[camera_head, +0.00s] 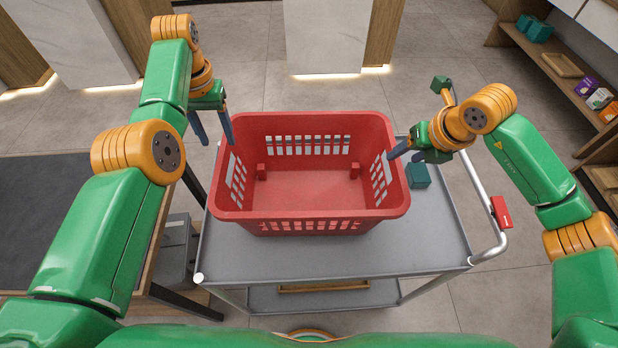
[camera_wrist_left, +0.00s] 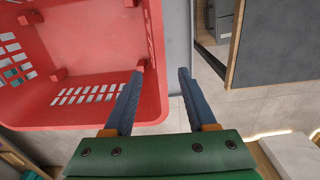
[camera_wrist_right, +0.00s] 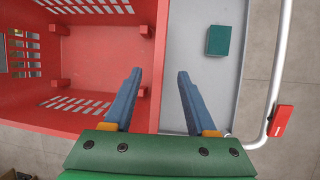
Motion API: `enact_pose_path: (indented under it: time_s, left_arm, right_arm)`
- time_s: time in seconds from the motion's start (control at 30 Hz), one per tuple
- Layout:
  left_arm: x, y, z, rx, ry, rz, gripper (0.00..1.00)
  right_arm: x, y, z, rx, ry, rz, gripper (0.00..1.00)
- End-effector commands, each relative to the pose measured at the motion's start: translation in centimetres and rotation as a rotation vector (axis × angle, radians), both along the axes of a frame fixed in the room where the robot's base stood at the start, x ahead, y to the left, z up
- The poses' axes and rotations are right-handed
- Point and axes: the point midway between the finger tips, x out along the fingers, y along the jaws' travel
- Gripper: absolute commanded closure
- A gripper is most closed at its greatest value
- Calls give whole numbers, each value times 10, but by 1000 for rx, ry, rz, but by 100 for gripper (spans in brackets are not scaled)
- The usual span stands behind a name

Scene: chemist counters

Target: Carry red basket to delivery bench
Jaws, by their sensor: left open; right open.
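The red basket (camera_head: 310,226) is empty and sits upright on the top of a grey cart (camera_head: 330,262). My left gripper (camera_head: 214,140) is open at the basket's left side. In the left wrist view its blue fingers (camera_wrist_left: 160,80) point down around the basket's side rim (camera_wrist_left: 153,60), one over the basket and one outside it. My right gripper (camera_head: 400,155) is open at the basket's right side. In the right wrist view its fingers (camera_wrist_right: 160,80) lie either side of the basket's wall (camera_wrist_right: 146,60). I cannot tell whether any finger touches it.
A small teal box (camera_head: 418,175) stands on the cart right of the basket. The cart's handle (camera_head: 480,185) carries a red piece (camera_head: 501,212). A dark-topped bench (camera_head: 70,205) stands left. Shelves (camera_head: 560,75) with boxes stand at right. Floor behind the cart is clear.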

Motion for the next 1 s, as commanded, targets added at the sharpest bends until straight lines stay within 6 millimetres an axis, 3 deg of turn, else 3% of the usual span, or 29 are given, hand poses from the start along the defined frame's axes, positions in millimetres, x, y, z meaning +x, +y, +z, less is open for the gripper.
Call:
enact_pose_path:
  time_s: [0.17,0.53,0.93,1.0]
  left_arm:
    - [0,0,-8,0,2,0,43]
    - [-1,0,-63,0,2,1,43]
    - [0,0,-71,0,-1,1,43]
    - [0,0,-71,0,-1,1,62]
  right_arm:
    - [3,2,-7,4,2,2,43]
    - [23,11,-57,5,2,2,43]
    - [26,12,-65,3,0,3,43]
    - [26,12,-65,3,0,3,62]
